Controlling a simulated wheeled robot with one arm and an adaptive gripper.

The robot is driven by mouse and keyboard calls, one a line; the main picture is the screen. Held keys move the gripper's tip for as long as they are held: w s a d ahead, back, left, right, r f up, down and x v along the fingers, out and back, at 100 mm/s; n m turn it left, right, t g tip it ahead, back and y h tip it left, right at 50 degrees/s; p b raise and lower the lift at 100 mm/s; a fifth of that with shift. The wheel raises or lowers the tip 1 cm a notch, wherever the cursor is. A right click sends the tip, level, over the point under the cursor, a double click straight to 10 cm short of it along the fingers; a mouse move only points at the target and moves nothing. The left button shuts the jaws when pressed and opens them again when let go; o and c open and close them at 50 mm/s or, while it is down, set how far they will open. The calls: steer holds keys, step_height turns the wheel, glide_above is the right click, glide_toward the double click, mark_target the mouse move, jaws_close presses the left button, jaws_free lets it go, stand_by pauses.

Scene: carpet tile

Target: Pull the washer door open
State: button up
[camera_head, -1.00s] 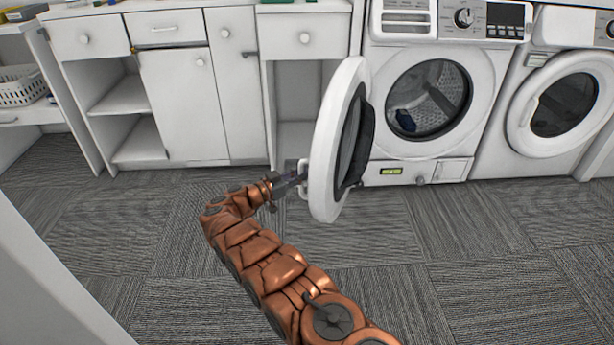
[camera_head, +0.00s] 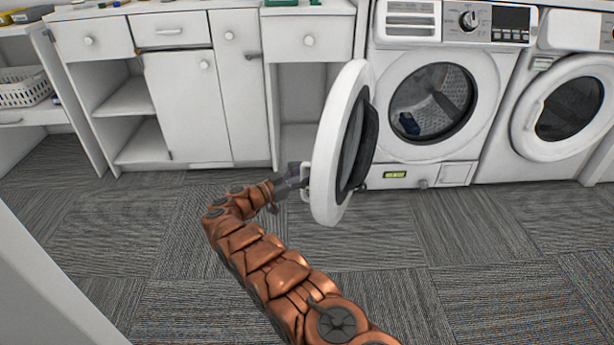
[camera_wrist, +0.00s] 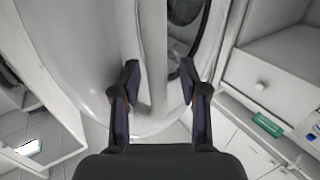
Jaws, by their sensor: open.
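The washer (camera_head: 387,95) stands at the upper right in the head view with its round opening exposed. Its white round door (camera_head: 325,165) is swung wide open toward the left, roughly edge-on to the head camera. A dark blue item (camera_head: 409,123) lies in the drum. My gripper (camera_head: 303,174) is at the outer edge of the door, by its handle. In the wrist view my gripper (camera_wrist: 160,85) has its fingers apart, one on each side of the white handle (camera_wrist: 153,70). I cannot tell whether either finger touches it.
A second front-loading machine (camera_head: 525,118) with a closed door stands at the right. White cabinets (camera_head: 190,100) with open shelves line the wall at the left, with a white basket (camera_head: 25,88) beyond. The carpet (camera_head: 480,240) in front of the machines is clear.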

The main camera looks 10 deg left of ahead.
steer(key=shift+s+a, duration=0.1)
steer(key=v, duration=1.2)
stand_by(0.4)
